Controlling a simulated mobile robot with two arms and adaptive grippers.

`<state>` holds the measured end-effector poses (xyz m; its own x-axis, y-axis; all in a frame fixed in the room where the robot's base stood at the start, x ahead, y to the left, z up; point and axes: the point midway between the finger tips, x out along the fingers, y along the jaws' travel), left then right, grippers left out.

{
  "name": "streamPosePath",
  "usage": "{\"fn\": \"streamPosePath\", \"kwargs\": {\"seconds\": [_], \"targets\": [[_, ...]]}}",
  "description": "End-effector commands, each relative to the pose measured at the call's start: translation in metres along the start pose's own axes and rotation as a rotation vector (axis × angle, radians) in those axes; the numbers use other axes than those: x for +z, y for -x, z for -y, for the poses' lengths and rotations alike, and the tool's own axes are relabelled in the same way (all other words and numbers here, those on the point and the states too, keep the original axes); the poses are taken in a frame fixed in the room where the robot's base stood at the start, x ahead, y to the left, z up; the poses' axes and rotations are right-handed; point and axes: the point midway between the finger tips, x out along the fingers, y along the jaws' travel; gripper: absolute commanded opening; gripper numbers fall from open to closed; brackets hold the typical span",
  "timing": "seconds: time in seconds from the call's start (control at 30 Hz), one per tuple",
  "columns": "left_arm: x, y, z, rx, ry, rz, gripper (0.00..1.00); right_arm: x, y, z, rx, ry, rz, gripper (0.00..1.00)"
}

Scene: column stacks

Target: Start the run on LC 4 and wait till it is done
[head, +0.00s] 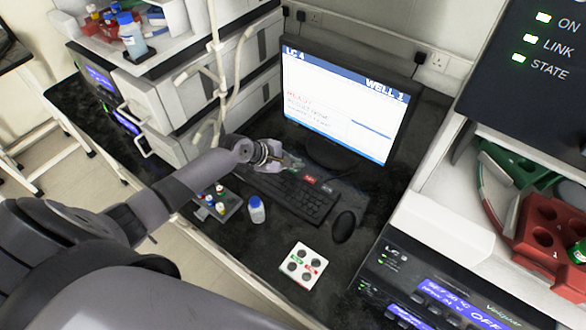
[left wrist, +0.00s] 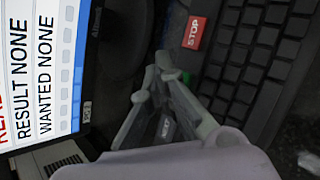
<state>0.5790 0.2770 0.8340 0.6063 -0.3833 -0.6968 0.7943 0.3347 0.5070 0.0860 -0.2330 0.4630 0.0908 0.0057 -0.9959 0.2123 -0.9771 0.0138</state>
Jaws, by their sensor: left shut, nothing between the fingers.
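The monitor (head: 340,95) shows "LC 4" and "WELL 1" on its blue bar. In the left wrist view, the screen (left wrist: 40,60) reads "RESULT NONE" and "WANTED NONE", with red text partly cut off. The black keyboard (head: 290,195) lies before it, with a red STOP key (left wrist: 195,32). A green key (left wrist: 186,77) is mostly hidden behind my fingers. My left gripper (head: 292,163) is shut and empty, its fingertips over the keyboard's top edge, near the green key. I cannot tell whether they touch it. My right gripper is not in view.
A mouse (head: 343,225) lies right of the keyboard. A blue-capped bottle (head: 256,210), a small vial rack (head: 217,207) and a white block with holes (head: 302,265) stand in front. Instrument stacks flank the bench; the right one is labelled LC 3 (head: 397,255).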

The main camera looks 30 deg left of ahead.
Motion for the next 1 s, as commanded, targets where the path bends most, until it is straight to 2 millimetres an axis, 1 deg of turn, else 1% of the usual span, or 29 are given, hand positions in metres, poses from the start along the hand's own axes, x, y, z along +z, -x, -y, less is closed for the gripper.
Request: {"fn": "streamPosePath", "kwargs": {"seconds": [1.0], "targets": [[-0.005,-0.0067,0.0049,0.0,0.0,0.0,0.0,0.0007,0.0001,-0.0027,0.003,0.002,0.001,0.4]]}}
